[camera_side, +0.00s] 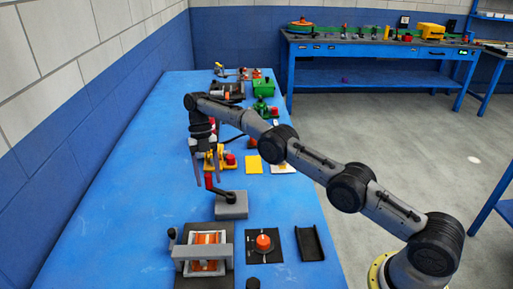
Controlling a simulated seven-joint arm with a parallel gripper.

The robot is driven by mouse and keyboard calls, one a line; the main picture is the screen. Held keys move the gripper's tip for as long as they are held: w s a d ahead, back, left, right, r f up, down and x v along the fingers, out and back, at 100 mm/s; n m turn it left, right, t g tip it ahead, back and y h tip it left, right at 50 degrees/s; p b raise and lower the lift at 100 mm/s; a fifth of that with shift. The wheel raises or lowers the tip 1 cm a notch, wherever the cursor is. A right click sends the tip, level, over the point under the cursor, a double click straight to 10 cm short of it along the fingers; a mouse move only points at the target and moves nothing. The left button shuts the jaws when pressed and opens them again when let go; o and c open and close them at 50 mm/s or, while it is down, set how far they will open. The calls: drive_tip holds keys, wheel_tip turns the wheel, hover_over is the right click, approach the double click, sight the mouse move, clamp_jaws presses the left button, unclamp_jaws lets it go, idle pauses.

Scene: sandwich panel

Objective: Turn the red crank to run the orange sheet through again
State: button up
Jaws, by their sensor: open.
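The red crank handle (208,181) stands upright on a dark arm that runs to a grey block (231,207) on the blue bench. My gripper (207,176) points down over it and is open. One finger shows on each side of the red handle in the picture. I cannot tell whether either finger touches it. An orange sheet (207,238) lies in a grey framed device (188,253) with a crossbar, at the near end of the bench. The bar hides part of the sheet.
A black plate with a red-orange knob (263,242) and a black tray (309,243) lie right of the device. Behind my gripper are a yellow part with a red knob (229,159), a yellow square (253,165) and a green box (264,87). The bench's left side is clear.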

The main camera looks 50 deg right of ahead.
drive_tip(key=s+d+m+t+y, duration=0.1)
drive_tip(key=s+d+m+t, duration=0.3)
drive_tip(key=m, duration=0.5)
drive_tip(key=s+d+m+t+y, duration=0.1)
drive_tip(key=s+d+m+t, duration=0.1)
drive_tip(key=d+m, duration=0.5)
drive_tip(key=s+a+m+t+h, duration=0.2)
drive_tip(key=s+a+m+h, duration=0.35)
drive_tip(key=m, duration=0.85)
drive_tip(key=s+r+t, duration=0.1)
drive_tip(key=s+r, duration=0.3)
drive_tip(key=r, duration=0.3)
drive_tip(key=s+r, duration=0.4)
drive_tip(key=r, duration=0.3)
drive_tip(key=s+r+t+y, duration=0.1)
drive_tip(key=s+r, duration=0.4)
drive_tip(key=r, duration=0.2)
drive_tip(key=shift+d+r+n+t, duration=0.25)
drive_tip(key=shift+r+n+t, duration=0.05)
